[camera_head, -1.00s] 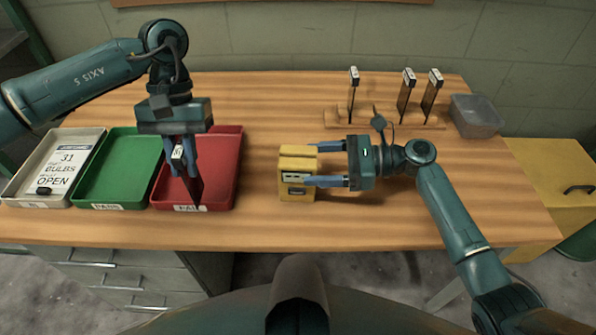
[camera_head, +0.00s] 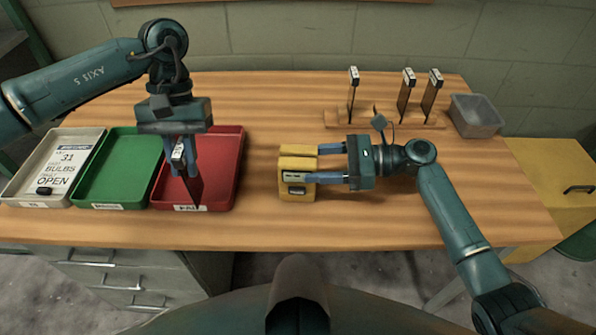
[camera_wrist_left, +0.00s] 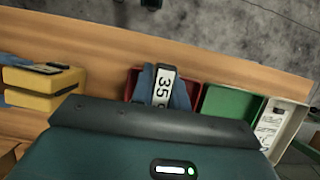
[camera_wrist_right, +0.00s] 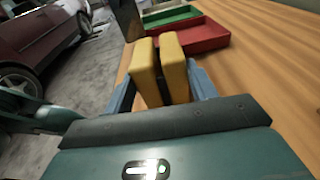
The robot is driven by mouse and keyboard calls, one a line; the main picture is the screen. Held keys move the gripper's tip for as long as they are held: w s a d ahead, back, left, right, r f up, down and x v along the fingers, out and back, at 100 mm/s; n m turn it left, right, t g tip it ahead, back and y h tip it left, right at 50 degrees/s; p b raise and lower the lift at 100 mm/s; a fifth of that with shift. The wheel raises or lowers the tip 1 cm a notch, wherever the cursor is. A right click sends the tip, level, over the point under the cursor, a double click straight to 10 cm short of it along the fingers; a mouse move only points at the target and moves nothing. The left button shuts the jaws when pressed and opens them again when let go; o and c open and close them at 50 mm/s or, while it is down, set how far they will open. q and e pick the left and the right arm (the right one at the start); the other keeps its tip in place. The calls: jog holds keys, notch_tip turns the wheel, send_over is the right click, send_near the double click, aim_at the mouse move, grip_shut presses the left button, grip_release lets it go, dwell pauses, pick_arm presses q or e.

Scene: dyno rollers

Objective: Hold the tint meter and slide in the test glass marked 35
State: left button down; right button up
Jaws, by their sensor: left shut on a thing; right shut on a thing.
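The tint meter (camera_head: 297,172) is a yellow block of two parts with a slot between them, standing on the table in the head view. My right gripper (camera_head: 305,164) is shut on it from the right; the right wrist view shows its two halves (camera_wrist_right: 174,69) between my fingers. My left gripper (camera_head: 184,155) is shut on the test glass (camera_head: 190,188), a dark plate hanging down over the red tray. The glass's white top label reads 35 in the left wrist view (camera_wrist_left: 164,87). The glass is to the left of the meter, apart from it.
The red tray (camera_head: 228,165), green tray (camera_head: 118,170) and a white tray (camera_head: 70,150) with a notice stand at the left. Several other glasses stand in a wooden rack (camera_head: 385,119) at the back right, beside a grey bin (camera_head: 476,115). Table between red tray and meter is clear.

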dwell(0.5)
pick_arm(q)
jog(key=w+d+r+n+t+h, duration=0.1)
jog(key=w+d+r+n+h, duration=0.1)
jog(key=d+r+n, duration=0.25)
jog(key=w+d+r+n+h, duration=0.1)
jog(key=w+d+r+n, duration=0.25)
jog(key=d, duration=0.25)
notch_tip(320, 180, up, 7)
jog(key=n+t+h, duration=0.2)
jog(key=n+t, duration=0.1)
jog(key=n, duration=0.6)
send_over(295, 161)
jog(key=w+d, duration=0.1)
jog(key=w, duration=0.1)
notch_tip(295, 161, down, 7)
jog(key=shift+s+d+f, duration=0.15)
jog(key=shift+d+f, duration=0.05)
jog(key=shift+f, duration=0.55)
dwell(0.6)
jog(key=shift+f, duration=0.6)
jog(key=shift+f, duration=0.3)
jog(key=shift+f, duration=1.25)
jog(key=shift+f, duration=0.5)
